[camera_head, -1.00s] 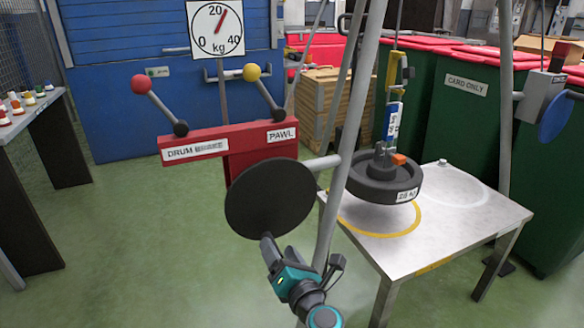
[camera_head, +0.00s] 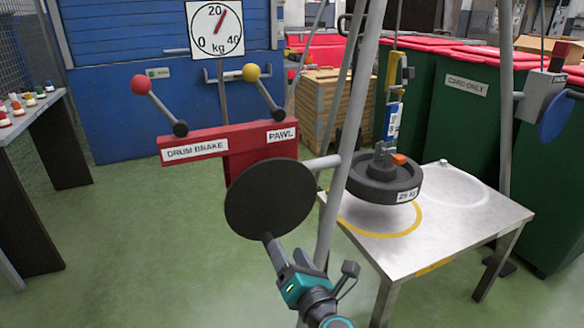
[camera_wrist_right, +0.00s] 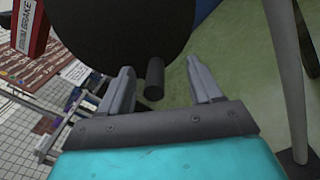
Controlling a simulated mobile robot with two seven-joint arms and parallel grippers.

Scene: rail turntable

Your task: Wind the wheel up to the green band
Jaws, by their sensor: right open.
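The wheel (camera_head: 270,198) is a dark round disc below the red lever housing, at the middle of the head view. In the right wrist view its dark underside (camera_wrist_right: 110,30) fills the top, with a short dark handle (camera_wrist_right: 155,78) sticking out. My right gripper (camera_wrist_right: 163,78) is open. The handle appears between its two fingers, with gaps on both sides. In the head view my teal right gripper (camera_head: 308,262) is just below and right of the wheel. I cannot make out a green band. My left gripper is not in view.
A red-knobbed DRUM BRAKE lever (camera_head: 160,105) and yellow-knobbed PAWL lever (camera_head: 265,92) stand above the wheel. A dial (camera_head: 217,30) reads slightly above 20 kg. A grey pole (camera_head: 345,150) stands close right.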

